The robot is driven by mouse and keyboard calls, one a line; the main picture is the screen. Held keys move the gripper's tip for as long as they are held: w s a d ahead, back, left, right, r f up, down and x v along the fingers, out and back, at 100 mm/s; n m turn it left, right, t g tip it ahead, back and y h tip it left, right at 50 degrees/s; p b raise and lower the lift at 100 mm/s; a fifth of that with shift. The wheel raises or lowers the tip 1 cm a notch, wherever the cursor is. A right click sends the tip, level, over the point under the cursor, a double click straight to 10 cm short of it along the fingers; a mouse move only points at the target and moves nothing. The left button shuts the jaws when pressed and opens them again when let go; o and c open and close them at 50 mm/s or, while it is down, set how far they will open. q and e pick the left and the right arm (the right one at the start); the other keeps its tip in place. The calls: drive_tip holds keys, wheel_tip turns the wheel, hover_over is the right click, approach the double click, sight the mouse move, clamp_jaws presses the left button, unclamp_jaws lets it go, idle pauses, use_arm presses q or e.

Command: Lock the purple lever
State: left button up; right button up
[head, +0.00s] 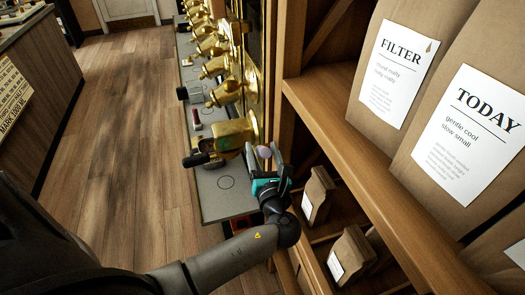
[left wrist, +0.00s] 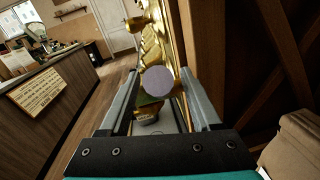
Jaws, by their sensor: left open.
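The purple lever's round, pale purple knob (head: 263,152) shows beside the nearest brass dispenser. In the left wrist view the knob (left wrist: 158,81) faces the camera, and its shaft is mostly hidden. My left gripper (head: 262,148) is open, with its two grey fingers on either side of the knob. In the left wrist view the fingers (left wrist: 160,92) flank the knob with visible gaps, so it is not clamped. The nearest brass dispenser (head: 232,133) has a black handle (head: 196,160) pointing left. My right gripper is not in view.
More brass dispensers (head: 226,92) line the wall behind, above a grey counter strip (head: 213,190) . A wooden shelf (head: 345,130) with large paper bags (head: 400,60) stands close on the right, with small bags (head: 318,195) below. The wooden floor (head: 130,130) at left is clear.

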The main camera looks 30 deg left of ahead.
use_arm(q)
clamp_jaws()
idle(0.5)
idle(0.9)
